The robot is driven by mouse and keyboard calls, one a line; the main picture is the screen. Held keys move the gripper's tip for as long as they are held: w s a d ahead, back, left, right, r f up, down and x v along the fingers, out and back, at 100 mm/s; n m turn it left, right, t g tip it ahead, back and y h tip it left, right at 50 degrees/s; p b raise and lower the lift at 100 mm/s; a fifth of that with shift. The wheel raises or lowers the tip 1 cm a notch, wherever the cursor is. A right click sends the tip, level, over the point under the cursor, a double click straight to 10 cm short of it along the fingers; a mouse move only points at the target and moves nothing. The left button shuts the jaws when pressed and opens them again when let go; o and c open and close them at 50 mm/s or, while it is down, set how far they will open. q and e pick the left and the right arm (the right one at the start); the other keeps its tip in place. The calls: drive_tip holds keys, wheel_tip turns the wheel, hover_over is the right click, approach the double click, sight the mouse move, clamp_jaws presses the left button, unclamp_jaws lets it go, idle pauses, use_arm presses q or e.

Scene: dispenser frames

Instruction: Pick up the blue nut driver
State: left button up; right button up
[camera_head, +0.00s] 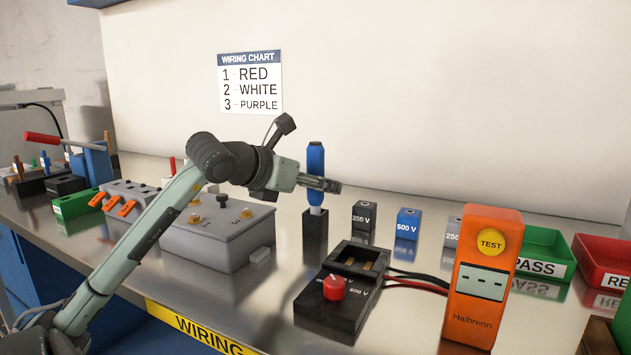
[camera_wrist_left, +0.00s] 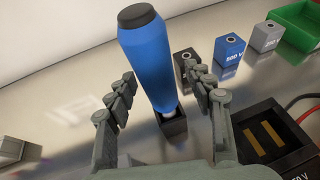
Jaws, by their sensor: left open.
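The blue nut driver (camera_head: 316,158) stands upright in a small black holder (camera_head: 315,238) on the bench. In the left wrist view its blue handle with a dark cap (camera_wrist_left: 150,60) rises between my fingers, and its lower end sits in the black holder (camera_wrist_left: 173,128). My left gripper (camera_head: 326,184) is at the lower part of the handle in the head view. In the left wrist view the gripper (camera_wrist_left: 160,97) is open, one finger on each side of the handle, with visible gaps. My right gripper is in neither view.
A grey switch box (camera_head: 215,235) stands left of the holder. A black test base with a red knob (camera_head: 335,300) and an orange tester (camera_head: 484,270) are to the right. Small voltage blocks (camera_head: 408,222) stand behind, with green (camera_head: 545,252) and red bins (camera_head: 605,260) farther right.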

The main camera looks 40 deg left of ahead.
use_arm(q)
clamp_jaws()
idle(0.3)
drive_tip(key=shift+r, duration=0.1)
